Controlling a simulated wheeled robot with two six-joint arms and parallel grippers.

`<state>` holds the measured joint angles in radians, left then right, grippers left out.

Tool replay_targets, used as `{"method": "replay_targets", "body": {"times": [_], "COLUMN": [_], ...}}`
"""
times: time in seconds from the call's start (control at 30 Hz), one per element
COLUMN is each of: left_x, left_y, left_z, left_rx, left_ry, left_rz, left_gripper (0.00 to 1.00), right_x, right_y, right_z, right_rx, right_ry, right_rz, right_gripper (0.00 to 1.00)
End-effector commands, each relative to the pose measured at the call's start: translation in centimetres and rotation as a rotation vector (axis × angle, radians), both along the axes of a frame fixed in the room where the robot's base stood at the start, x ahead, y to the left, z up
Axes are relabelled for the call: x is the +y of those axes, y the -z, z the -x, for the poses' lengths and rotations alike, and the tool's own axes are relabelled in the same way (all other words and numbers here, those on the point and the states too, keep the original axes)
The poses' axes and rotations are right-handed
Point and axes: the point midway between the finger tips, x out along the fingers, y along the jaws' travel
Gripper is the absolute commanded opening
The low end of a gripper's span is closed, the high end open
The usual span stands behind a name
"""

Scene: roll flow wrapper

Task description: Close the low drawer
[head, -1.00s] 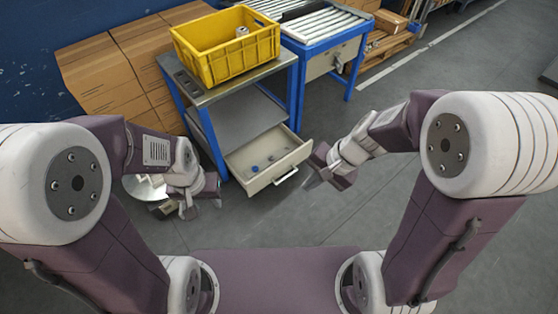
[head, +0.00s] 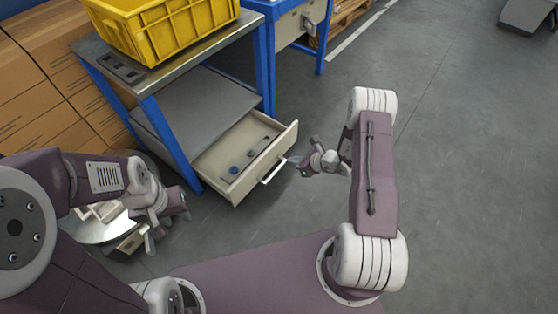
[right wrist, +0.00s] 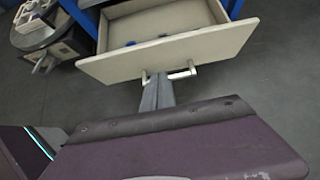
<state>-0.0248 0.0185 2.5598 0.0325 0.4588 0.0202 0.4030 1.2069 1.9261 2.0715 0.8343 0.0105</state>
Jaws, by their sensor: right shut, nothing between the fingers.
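The low drawer (head: 208,168) is a beige drawer under the workbench, pulled out and open. It holds a few small items, one of them blue. Its front panel (right wrist: 228,42) and metal handle (right wrist: 183,73) face me in the right wrist view. The handle also shows in the head view (head: 273,172). My right gripper (head: 297,160) is shut and empty, just in front of the drawer. In the right wrist view its fingertips (right wrist: 157,76) are at the handle's left part; I cannot tell if they touch. My left gripper (head: 168,228) hangs open and empty at lower left.
The workbench (head: 140,85) has blue legs, a grey lower shelf and a yellow crate (head: 165,30) on top. Cardboard boxes (head: 30,75) stand to its left. A round-topped object (head: 100,228) is beside my left gripper.

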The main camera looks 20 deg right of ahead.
Motion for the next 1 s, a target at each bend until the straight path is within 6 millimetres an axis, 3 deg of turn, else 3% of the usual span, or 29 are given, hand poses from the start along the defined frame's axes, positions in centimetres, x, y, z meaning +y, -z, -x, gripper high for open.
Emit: {"method": "replay_targets", "body": {"times": [0.1, 0.43, 0.7, 1.0], "left_x": [0.0, 0.0, 0.0, 0.0], "left_y": [2.0, 6.5, 8.0, 8.0], "left_z": [0.0, 0.0, 0.0, 0.0], "left_rx": [0.0, 0.001, 0.001, 0.001], "left_ry": [0.0, 0.0, 0.0, 0.0], "left_rz": [0.0, 0.0, 0.0, 0.0], "left_gripper": [0.36, 0.36, 0.36, 0.36], "right_x": [1.2, 4.5, 6.5, 6.7], "right_y": [2.3, 7.1, 6.3, 6.1], "right_z": [-1.3, -5.4, -8.2, -8.5], "right_rx": [-0.001, -0.001, -0.001, 0.0], "right_ry": [-0.005, -0.005, -0.003, -0.001], "right_rz": [0.0, 0.001, 0.002, 0.0], "right_gripper": [0.0, 0.0, 0.0, 0.0]}}
